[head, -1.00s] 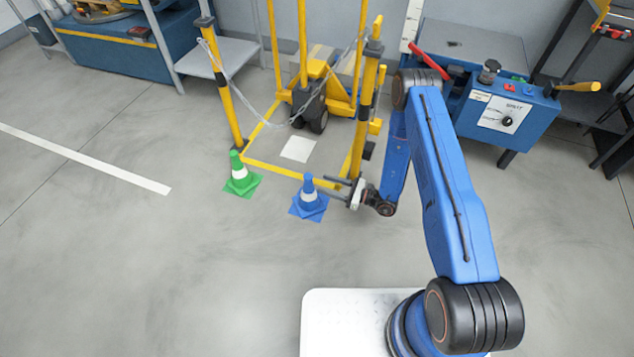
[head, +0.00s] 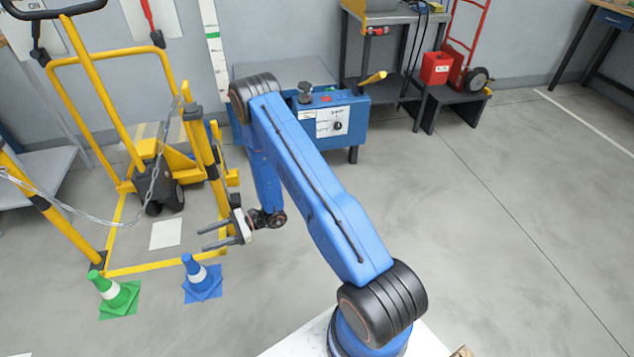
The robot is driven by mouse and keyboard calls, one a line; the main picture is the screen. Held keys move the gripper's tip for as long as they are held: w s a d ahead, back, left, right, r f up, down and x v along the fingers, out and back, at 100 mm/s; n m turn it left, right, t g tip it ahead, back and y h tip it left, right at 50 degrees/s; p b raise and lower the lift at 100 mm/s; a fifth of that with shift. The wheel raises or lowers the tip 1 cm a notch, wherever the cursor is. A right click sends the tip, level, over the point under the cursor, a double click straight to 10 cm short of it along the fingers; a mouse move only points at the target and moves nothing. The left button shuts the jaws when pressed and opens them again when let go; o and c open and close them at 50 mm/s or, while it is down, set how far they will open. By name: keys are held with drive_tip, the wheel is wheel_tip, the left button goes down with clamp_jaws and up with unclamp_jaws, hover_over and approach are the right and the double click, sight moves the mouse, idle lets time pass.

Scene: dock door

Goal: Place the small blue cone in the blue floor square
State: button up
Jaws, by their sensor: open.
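The small blue cone (head: 194,268) has a white band and stands upright at the lower left of the head view. Flat blue (head: 211,290) shows around its foot. I cannot clearly tell the cone's own base from the blue floor square there. My gripper (head: 203,240) is open and empty, its two dark fingers pointing left. In the picture it appears just above and to the right of the cone's tip, apart from it.
A green cone (head: 113,288) stands on green just left of the blue one. Behind them is a yellow frame (head: 150,268) with a chain (head: 95,218) and a white floor patch (head: 166,234). A blue machine (head: 335,118) stands behind my arm. The floor at right is clear.

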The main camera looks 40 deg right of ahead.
drive_tip(key=s+d+r+n+g+h, duration=0.15)
drive_tip(key=s+r+n, duration=0.3)
drive_tip(key=r, duration=0.55)
drive_tip(key=s+d+r+n+g+h, duration=0.1)
drive_tip(key=s+r+n+g+h, duration=0.3)
drive_tip(key=r, duration=0.5)
drive_tip(key=s+d+r+n+g+h, duration=0.1)
drive_tip(key=s+r+n+g, duration=0.15)
drive_tip(key=s+r, duration=0.55)
drive_tip(key=s+d+r+n+t+h, duration=0.7)
drive_tip(key=s+d+r+t+h, duration=0.3)
drive_tip(key=s+d+r, duration=0.7)
drive_tip(key=s+d+h, duration=0.1)
drive_tip(key=s+d, duration=0.1)
drive_tip(key=d, duration=0.1)
drive_tip(key=shift+s+r, duration=0.15)
drive_tip(key=shift+r, duration=0.25)
